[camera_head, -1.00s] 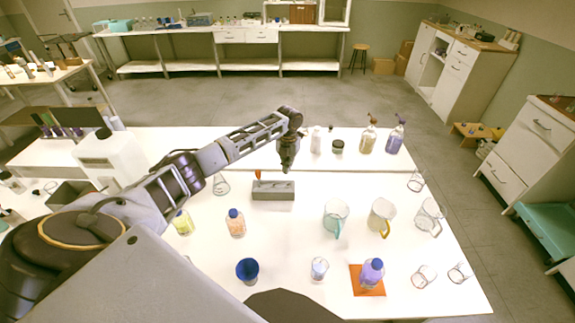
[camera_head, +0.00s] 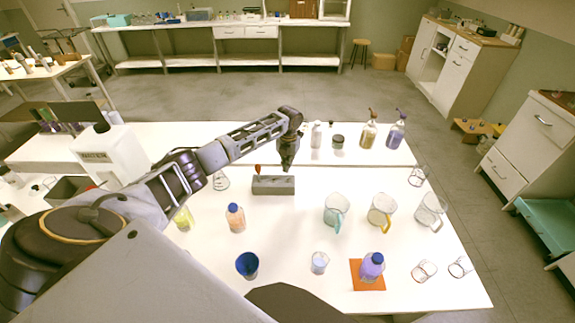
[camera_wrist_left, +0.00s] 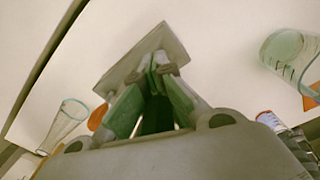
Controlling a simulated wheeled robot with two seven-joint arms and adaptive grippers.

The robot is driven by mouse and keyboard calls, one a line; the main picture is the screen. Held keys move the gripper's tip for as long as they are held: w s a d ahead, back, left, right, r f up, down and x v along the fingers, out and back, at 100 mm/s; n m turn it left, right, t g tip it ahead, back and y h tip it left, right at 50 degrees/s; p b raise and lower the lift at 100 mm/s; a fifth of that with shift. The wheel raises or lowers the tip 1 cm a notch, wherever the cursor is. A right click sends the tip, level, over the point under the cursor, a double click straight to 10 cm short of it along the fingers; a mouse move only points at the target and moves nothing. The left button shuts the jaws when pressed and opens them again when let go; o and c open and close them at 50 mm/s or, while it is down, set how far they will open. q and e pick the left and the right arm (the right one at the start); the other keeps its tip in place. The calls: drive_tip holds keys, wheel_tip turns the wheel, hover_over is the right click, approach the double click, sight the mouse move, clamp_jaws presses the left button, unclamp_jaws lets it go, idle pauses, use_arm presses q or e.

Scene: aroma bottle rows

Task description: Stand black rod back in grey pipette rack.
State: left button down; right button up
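The grey pipette rack (camera_head: 273,187) is a low block on the white table. An orange-red tip (camera_head: 257,168) stands at its left end. My left gripper (camera_head: 287,166) points down just above the rack's right half. In the left wrist view, the rack (camera_wrist_left: 172,42) lies beyond the fingertips (camera_wrist_left: 156,68), which are close together. A dark strip shows between the green-padded fingers, but I cannot make out whether it is the black rod. I cannot pick out the rod clearly elsewhere. My right gripper is out of view.
An orange-filled bottle (camera_head: 236,218) and a flask (camera_head: 220,182) stand left of the rack. Jugs (camera_head: 337,211) stand right. A blue cup (camera_head: 247,265) and a purple bottle (camera_head: 372,267) on an orange mat (camera_head: 357,282) stand nearer. Table between rack and jugs is clear.

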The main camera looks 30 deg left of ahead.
sight(287, 179)
use_arm(q)
drive_tip(key=shift+f, duration=0.35)
idle(0.7)
drive_tip(key=shift+f+b, duration=1.4)
drive_tip(key=shift+f, duration=1.2)
idle(1.4)
drive_tip(key=c, duration=1.6)
unclamp_jaws()
drive_tip(key=shift+o, duration=0.2)
drive_tip(key=shift+r, duration=0.1)
drive_tip(key=shift+r+p, duration=2.1)
drive_tip(key=shift+r, duration=0.35)
